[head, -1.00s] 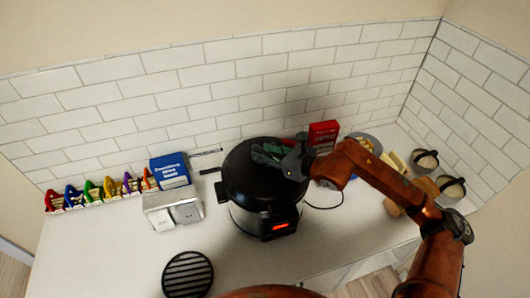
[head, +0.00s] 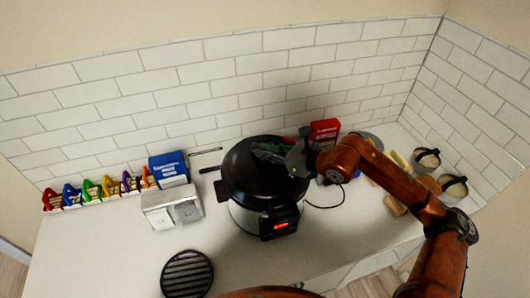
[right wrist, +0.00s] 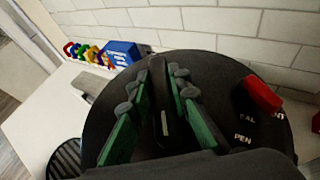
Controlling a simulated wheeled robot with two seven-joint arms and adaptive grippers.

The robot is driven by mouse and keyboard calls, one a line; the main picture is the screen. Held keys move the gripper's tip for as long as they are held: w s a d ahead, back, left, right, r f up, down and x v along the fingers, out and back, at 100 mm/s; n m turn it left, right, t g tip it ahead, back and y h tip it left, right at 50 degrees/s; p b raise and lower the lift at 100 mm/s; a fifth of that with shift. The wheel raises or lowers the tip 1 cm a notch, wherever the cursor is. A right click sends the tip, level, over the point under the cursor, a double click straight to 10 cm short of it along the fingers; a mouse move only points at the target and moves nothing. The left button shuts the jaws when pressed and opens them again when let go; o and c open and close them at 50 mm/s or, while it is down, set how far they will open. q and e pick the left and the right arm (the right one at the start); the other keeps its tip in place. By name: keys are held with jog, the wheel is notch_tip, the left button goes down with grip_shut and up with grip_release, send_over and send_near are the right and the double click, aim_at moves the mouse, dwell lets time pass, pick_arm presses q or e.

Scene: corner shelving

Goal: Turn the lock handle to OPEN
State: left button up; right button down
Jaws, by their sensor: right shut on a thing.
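The black pressure cooker (head: 248,212) stands in the middle of the counter with its round dark lid on. In the right wrist view, the lock handle (right wrist: 164,122) is a black upright bar with a short pale line, on the lid. My right gripper (head: 273,153) is over the lid; in the right wrist view its green-padded fingers (right wrist: 161,100) are on both sides of the handle, shut on it. My left gripper is not in view.
A red part (right wrist: 262,94) stands at the lid's right in the right wrist view. A red box (head: 325,132) is behind the cooker. A blue box (head: 169,169), a white two-lid container (head: 172,207) and coloured clips are left. A round black grate (head: 187,274) lies in front.

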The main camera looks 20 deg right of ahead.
jog(key=n+g+y+b, duration=0.1)
jog(key=n+b, duration=0.1)
jog(key=n+g+y+b, duration=0.1)
jog(key=g+y+b, duration=0.1)
jog(key=b, duration=0.1)
jog(key=n+g+y+b, duration=0.1)
jog(key=n+g+b, duration=0.1)
jog(key=shift+f+n, duration=0.25)
jog(key=shift+n, duration=0.05)
jog(key=n+g+y+b, duration=0.1)
jog(key=n+g+b, duration=0.1)
jog(key=g, duration=0.1)
jog(key=shift+a+r+n, duration=0.1)
jog(key=shift+n, duration=0.2)
jog(key=shift+s+n+g+b, duration=0.15)
jog(key=shift+n+g+b, duration=0.85)
jog(key=shift+n+g, duration=0.5)
jog(key=shift+r+g, duration=0.1)
jog(key=shift+g, duration=0.2)
jog(key=c, duration=1.8)
grip_release()
jog(key=shift+d+r, duration=0.15)
jog(key=shift+d, duration=0.1)
jog(key=v, duration=1.1)
jog(key=shift+d, duration=0.3)
